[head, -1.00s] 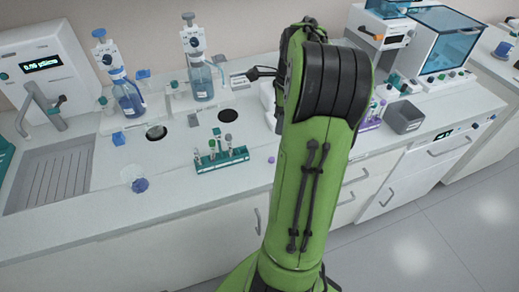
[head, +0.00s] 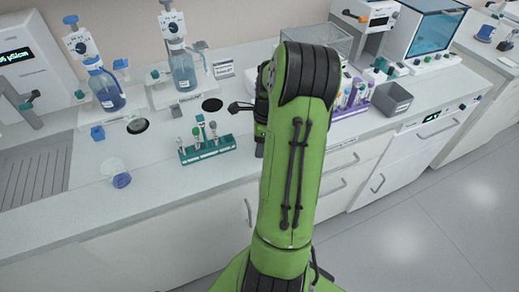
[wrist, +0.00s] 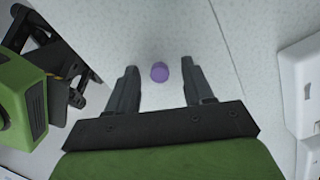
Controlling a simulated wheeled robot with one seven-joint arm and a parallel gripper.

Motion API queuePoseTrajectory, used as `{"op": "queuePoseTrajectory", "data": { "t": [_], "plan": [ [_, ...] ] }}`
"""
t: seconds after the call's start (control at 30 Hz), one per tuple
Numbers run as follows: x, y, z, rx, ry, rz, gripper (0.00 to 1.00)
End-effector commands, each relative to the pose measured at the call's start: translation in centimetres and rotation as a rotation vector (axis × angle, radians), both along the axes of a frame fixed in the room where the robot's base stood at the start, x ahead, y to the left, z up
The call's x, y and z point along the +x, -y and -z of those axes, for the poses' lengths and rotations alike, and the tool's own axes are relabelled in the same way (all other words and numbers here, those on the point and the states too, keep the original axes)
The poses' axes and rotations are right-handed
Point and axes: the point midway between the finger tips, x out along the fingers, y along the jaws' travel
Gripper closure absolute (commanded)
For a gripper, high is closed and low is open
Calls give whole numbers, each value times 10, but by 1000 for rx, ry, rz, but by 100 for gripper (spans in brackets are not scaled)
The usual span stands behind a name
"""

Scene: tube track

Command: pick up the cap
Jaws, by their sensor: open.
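A small round purple cap (wrist: 159,72) lies on the pale worktop in the wrist view. My gripper (wrist: 160,66) is open and empty, its two dark fingers pointing down at the worktop. The cap shows between the fingertips, with a gap on each side. How high the fingertips are above the cap I cannot tell. In the head view my green arm stands in front of the spot, and I do not see the cap there.
A teal tube rack (head: 208,148) stands left of my arm on the worktop. A purple tube rack (head: 350,112) and a grey box (head: 391,99) stand to its right. Dispenser bottles (head: 183,70) stand behind.

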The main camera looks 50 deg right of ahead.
Motion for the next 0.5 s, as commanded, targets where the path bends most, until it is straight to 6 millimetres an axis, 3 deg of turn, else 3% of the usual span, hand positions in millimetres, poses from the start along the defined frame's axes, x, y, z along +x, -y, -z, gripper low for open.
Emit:
{"op": "queuePoseTrajectory", "data": {
  "t": [0.17,0.4,0.5],
  "plan": [
    [0,0,-1,-1,1,-1,48],
    [0,0,-1,-1,1,-1,85],
    [0,0,-1,-1,1,-1,95]
  ]
}}
